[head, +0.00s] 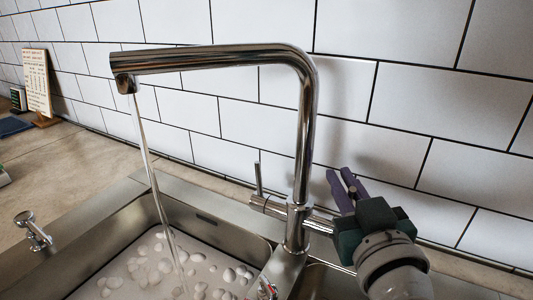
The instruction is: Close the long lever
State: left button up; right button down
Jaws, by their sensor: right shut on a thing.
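A chrome faucet (305,130) rises beside the sink, with water running from its spout (125,84). A short, thin upright lever (258,178) stands on a stub at its left side. A thicker chrome side stub (319,223) runs from the faucet body to the right, towards my right gripper (343,186). My left gripper is out of view.
A small knob (33,228) stands on the left rim. A white tiled wall (420,100) is close behind the faucet. A card on a stand (37,84) is at the far left of the counter.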

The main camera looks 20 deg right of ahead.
dwell(0.3)
jog(key=shift+r, duration=0.15)
jog(key=w+d+m+g+p, duration=0.1)
jog(key=p, duration=0.2)
jog(key=w+d+g+y+p, duration=0.1)
jog(key=g+p, duration=0.1)
jog(key=p, duration=0.2)
jog(key=shift+d+f+m, duration=0.2)
jog(key=shift+f+m, duration=0.15)
jog(key=shift+m, duration=0.05)
jog(key=c, duration=0.9)
grip_release()
